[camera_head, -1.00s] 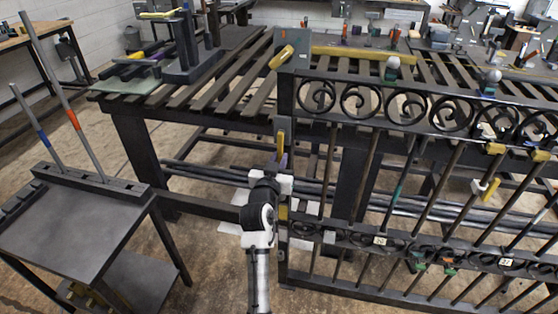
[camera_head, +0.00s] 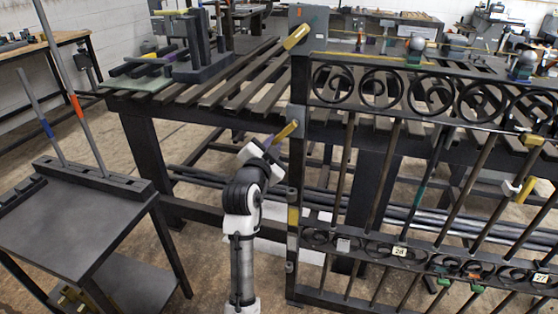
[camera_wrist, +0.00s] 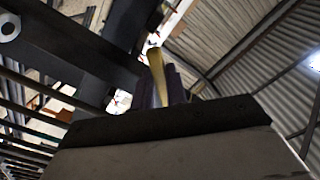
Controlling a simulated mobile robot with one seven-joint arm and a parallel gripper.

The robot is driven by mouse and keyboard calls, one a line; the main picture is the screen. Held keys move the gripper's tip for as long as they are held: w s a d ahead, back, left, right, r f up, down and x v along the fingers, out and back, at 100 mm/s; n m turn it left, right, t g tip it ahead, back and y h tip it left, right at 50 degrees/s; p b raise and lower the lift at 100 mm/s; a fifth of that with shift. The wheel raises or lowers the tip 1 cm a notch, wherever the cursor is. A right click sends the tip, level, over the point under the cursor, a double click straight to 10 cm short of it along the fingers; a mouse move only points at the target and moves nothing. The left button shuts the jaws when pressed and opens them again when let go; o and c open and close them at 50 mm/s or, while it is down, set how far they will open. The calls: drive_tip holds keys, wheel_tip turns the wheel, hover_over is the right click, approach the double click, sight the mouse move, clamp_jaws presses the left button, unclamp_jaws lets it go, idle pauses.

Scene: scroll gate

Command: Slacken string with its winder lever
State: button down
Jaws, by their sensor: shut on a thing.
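A yellow winder lever (camera_head: 287,130) sits on the dark gate post at the left end of the scroll gate. It slants up to the right. My gripper (camera_head: 275,141) is at this lever, at the end of my white and black arm. In the wrist view the yellow lever (camera_wrist: 157,72) stands between the purplish fingers of my gripper (camera_wrist: 160,88), which are shut on it. The fingertips are partly hidden in the head view. I cannot make out the string itself.
The scroll gate (camera_head: 400,250) with slanted bars and number tags fills the right side. A slatted bench (camera_head: 225,90) is behind. A dark side table (camera_head: 75,225) with upright rods stands at left. Bare floor lies between the table and my arm.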

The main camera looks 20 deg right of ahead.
wheel_tip(320, 180, up, 6)
drive_tip(key=w+a+m+b, duration=0.1)
drive_tip(key=a+m+b, duration=0.1)
drive_tip(key=m+b, duration=0.4)
drive_tip(key=shift+w+f+m, duration=0.2)
drive_tip(key=shift+f+m, duration=0.05)
drive_tip(key=shift+m, duration=1.55)
drive_tip(key=shift+a+r, duration=0.1)
drive_tip(key=shift+r, duration=0.05)
drive_tip(key=c, duration=1.4)
unclamp_jaws()
drive_tip(key=b+v, duration=0.1)
drive_tip(key=v, duration=1.2)
drive_tip(key=shift+s+a, duration=0.25)
drive_tip(key=shift+s, duration=0.1)
